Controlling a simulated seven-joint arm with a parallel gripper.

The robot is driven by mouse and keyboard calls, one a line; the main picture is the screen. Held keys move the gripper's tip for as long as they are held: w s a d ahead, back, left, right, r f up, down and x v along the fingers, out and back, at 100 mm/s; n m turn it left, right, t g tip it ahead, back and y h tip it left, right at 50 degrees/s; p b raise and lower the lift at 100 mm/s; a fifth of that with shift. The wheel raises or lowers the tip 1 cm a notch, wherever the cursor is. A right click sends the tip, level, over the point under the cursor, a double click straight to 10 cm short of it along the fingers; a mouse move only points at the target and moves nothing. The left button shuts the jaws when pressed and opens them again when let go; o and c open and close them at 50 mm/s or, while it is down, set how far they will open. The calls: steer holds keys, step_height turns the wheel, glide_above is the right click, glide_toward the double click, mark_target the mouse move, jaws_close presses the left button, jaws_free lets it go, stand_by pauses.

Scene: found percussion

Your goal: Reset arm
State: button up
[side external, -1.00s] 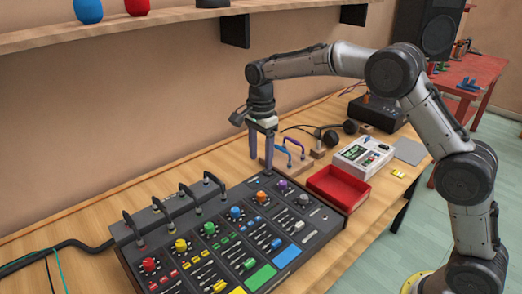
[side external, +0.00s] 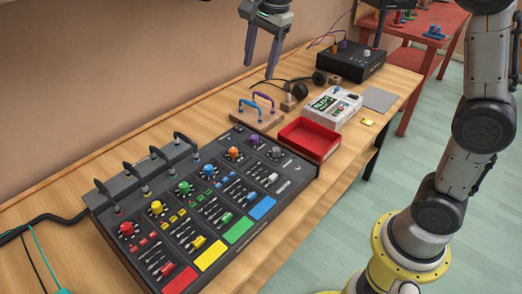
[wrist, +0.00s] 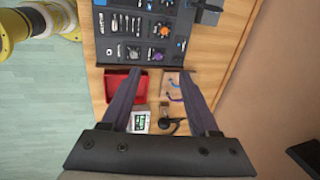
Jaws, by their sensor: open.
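My gripper (side external: 262,62) hangs open and empty at the top of the side external view, well above the table. Its two dark fingers also show in the wrist view (wrist: 160,72), spread apart and pointing down at the table, with nothing between them touching either one. The upper part of my arm is cut off by the top of the side external frame.
A black mixer panel (side external: 245,245) with coloured knobs and pads fills the front of the wooden table. Behind it are a red tray (side external: 309,139), a white device (side external: 333,105), a wooden block with handles (side external: 258,114) and a black box (side external: 347,62). A red table (side external: 425,50) stands behind.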

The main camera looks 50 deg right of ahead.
steer(key=s+d+r+n+t, duration=0.2)
steer(key=s+n, duration=0.4)
steer(key=s, duration=1.1)
steer(key=s+f+n, duration=0.9)
steer(key=n, duration=0.2)
steer(key=shift+f+t, duration=0.2)
steer(key=shift+t, duration=0.2)
